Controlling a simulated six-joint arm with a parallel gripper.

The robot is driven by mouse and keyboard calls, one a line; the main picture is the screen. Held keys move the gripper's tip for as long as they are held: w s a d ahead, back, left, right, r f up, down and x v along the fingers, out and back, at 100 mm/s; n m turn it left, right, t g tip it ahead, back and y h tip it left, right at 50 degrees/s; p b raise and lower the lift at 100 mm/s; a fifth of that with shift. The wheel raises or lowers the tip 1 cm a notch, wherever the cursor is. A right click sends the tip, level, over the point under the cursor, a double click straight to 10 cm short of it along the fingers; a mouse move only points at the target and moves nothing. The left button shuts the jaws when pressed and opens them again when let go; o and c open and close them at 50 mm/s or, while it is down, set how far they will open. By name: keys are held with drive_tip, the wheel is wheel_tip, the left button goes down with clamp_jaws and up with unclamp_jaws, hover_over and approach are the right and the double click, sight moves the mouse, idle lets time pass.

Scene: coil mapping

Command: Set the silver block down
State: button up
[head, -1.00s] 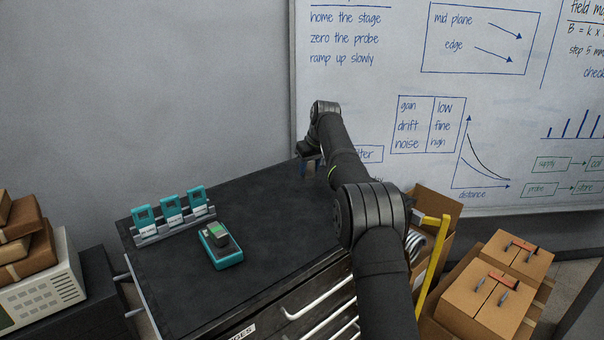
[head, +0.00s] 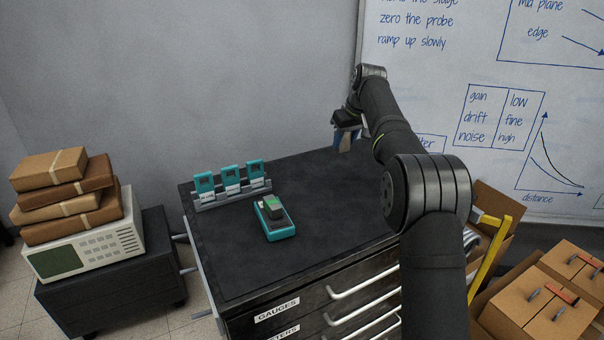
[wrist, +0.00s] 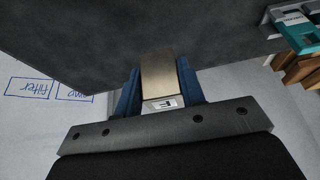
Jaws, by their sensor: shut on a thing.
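The silver block (wrist: 158,75) is between the blue fingers of my gripper (wrist: 160,85) in the wrist view, with a small pale label on its near end. In the head view my gripper (head: 346,138) hangs above the back right part of the black cabinet top (head: 330,190). The block is hard to make out there, since it is small and partly behind the fingers. The gripper is shut on the block and appears raised off the surface.
A teal device (head: 275,220) with a grey-green top lies mid-cabinet. Teal gauges stand in a rack (head: 235,198) at the back left. Cartons (head: 560,290) and a yellow rail (head: 485,255) are at right. The cabinet top's right part is clear.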

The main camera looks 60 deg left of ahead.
drive_tip(key=s+a+f, duration=0.2)
drive_tip(key=s+a, duration=0.1)
drive_tip(key=s+a+f, duration=0.2)
drive_tip(key=s+a, duration=0.1)
drive_tip(key=s+a+f, duration=0.3)
drive_tip(key=s+a, duration=0.1)
drive_tip(key=shift+s+f, duration=0.1)
drive_tip(key=shift+f, duration=1.85)
drive_tip(key=shift+f, duration=0.15)
drive_tip(key=o, duration=1.1)
